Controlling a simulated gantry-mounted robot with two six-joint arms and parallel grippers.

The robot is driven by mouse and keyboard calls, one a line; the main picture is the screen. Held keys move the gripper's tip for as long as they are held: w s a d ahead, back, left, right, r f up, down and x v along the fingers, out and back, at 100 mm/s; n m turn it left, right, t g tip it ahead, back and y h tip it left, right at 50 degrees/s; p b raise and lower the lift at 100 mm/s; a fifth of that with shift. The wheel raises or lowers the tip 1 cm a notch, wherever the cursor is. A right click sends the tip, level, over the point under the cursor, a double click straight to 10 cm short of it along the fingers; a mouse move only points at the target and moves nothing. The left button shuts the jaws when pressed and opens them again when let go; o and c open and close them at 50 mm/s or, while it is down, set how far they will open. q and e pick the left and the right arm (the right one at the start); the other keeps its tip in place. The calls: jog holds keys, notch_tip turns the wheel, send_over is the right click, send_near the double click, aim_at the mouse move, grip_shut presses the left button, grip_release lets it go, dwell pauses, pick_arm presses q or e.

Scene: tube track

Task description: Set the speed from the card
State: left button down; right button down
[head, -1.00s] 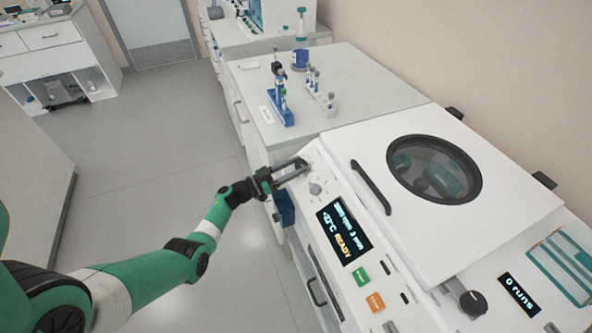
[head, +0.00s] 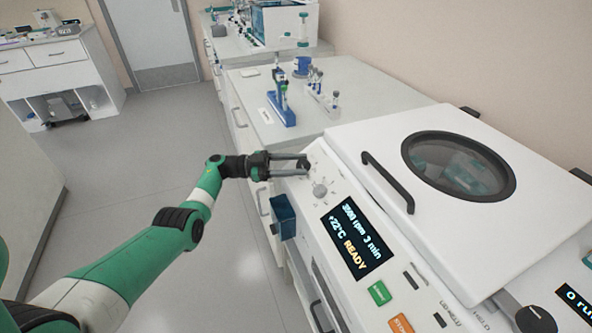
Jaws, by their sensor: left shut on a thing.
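The white centrifuge (head: 340,150) stands at the right with its lid closed. Its display (head: 353,236) appears to read 3500 rpm, 3 min, +22°C, READY. My left gripper (head: 304,166) is at the upper left end of the control panel, its fingers shut on a dark knob there. The knob is largely hidden by the fingers. A second, light grey knob (head: 320,190) is just below and apart from the fingers. A small white card or label (head: 266,116) lies on the bench beside the blue rack; its text is too small to read. My right gripper is not in view.
A green button (head: 380,292) and an orange button (head: 401,324) are below the display. The black lid handle (head: 388,182) stands up from the lid. A blue tube rack (head: 281,111) and a white rack (head: 323,100) are on the bench behind. A blue box (head: 284,216) hangs at the machine's front.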

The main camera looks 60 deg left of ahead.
pick_arm(q)
jog(key=shift+f, duration=0.1)
jog(key=shift+c, duration=1.7)
grip_release()
jog(key=b+v, duration=0.1)
jog(key=v, duration=1)
jog(key=shift+s, duration=0.3)
jog(key=shift+a, duration=0.15)
